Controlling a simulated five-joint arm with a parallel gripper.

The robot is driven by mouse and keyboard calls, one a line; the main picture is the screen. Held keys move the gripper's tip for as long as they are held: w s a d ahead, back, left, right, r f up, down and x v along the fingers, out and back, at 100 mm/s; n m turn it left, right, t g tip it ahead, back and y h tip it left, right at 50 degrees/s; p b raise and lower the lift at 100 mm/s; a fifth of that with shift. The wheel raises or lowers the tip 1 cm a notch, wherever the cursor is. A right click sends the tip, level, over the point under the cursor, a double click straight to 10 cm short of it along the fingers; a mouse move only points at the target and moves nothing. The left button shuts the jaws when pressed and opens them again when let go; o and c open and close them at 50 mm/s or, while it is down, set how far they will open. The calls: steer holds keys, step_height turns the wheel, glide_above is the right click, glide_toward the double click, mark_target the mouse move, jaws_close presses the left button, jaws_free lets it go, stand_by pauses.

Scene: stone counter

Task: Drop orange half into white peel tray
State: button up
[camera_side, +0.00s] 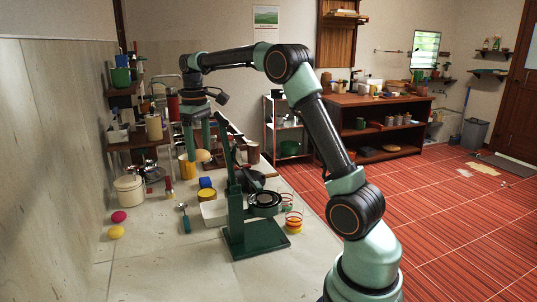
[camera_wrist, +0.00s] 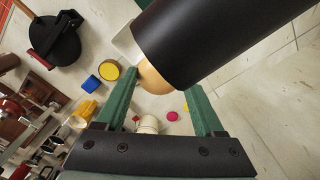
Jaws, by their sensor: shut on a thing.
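The orange half (camera_side: 203,156) is a pale orange dome at the lower end of my gripper's green fingers. My gripper (camera_side: 198,154) points down and is shut on it, holding it above the counter. In the wrist view the orange half (camera_wrist: 153,78) shows between the fingers (camera_wrist: 163,82), partly covered by a large black cylinder. The white peel tray (camera_side: 213,212) lies on the counter, lower and nearer the side camera than my gripper, partly hidden by the green press stand. A pale edge that looks like the tray (camera_wrist: 124,42) shows beside the black cylinder.
The green press stand (camera_side: 236,215) rises beside the tray. A blue block (camera_side: 205,183), a yellow round tin (camera_side: 207,194), a blue-handled tool (camera_side: 185,218), a lidded cream pot (camera_side: 130,192) and stacked coloured rings (camera_side: 293,222) stand around.

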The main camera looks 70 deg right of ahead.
steer(key=w+d+f, duration=0.1)
steer(key=d+f, duration=0.1)
steer(key=d, duration=0.7)
step_height(320, 180, down, 11)
steer(key=shift+w+r, duration=0.15)
stand_by(0.4)
steer(key=o, duration=1.5)
step_height(320, 180, up, 12)
